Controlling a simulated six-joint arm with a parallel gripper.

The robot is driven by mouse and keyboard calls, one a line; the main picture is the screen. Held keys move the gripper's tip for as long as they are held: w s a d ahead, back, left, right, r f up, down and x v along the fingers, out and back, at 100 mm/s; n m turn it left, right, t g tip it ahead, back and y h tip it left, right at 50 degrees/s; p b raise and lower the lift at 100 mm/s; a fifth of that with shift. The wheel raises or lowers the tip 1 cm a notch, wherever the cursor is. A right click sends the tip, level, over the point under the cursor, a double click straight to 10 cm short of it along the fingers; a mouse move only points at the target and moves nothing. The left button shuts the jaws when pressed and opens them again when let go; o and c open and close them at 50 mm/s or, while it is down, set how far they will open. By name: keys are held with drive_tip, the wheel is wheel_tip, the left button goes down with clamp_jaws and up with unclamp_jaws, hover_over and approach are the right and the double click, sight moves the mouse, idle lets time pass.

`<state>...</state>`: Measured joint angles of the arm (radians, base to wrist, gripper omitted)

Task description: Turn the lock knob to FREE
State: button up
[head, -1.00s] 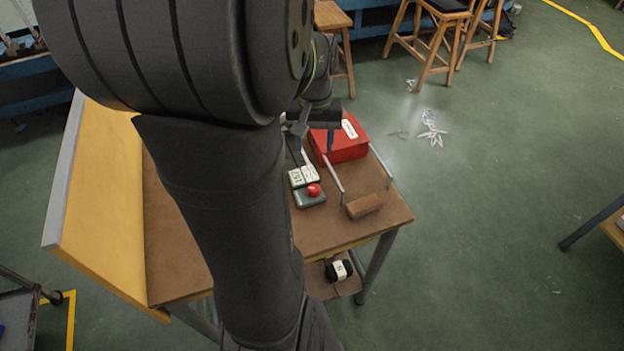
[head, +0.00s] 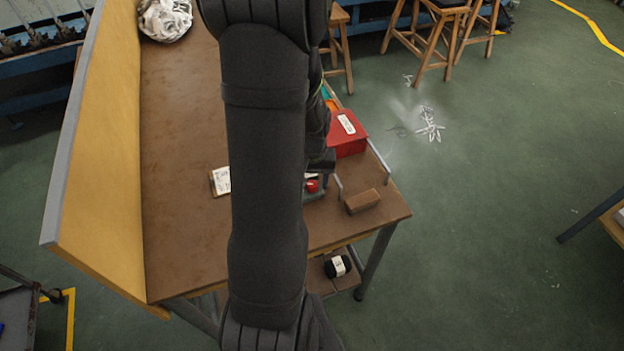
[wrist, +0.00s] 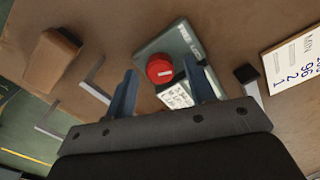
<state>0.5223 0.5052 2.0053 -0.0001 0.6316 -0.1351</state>
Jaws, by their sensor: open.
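The lock knob (wrist: 160,68) is round and red with a white mark. It sits on a grey-green box (wrist: 158,46) with white lettering, of which FREE seems readable on one label. In the head view the knob (head: 312,185) shows just right of my arm, with part of its box (head: 315,196). My gripper (wrist: 161,74) is open, with its blue fingers on either side of the knob as seen from the wrist. Whether they touch it or how high they are above it I cannot tell. In the head view the fingers are hidden.
A brown block (head: 363,201) lies near the table's right edge, beside metal rails (wrist: 92,73). A red box (head: 347,134) stands behind. A white card with writing (wrist: 296,57) lies on the brown tabletop (head: 185,130). A pale bundle (head: 165,18) lies at the far left.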

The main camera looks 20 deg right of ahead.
drive_tip(key=c, duration=1)
drive_tip(key=shift+o, duration=0.2)
drive_tip(key=shift+n, duration=0.3)
drive_tip(key=n, duration=1.2)
drive_tip(key=shift+n, duration=0.3)
drive_tip(key=o, duration=1)
drive_tip(key=shift+c, duration=0.2)
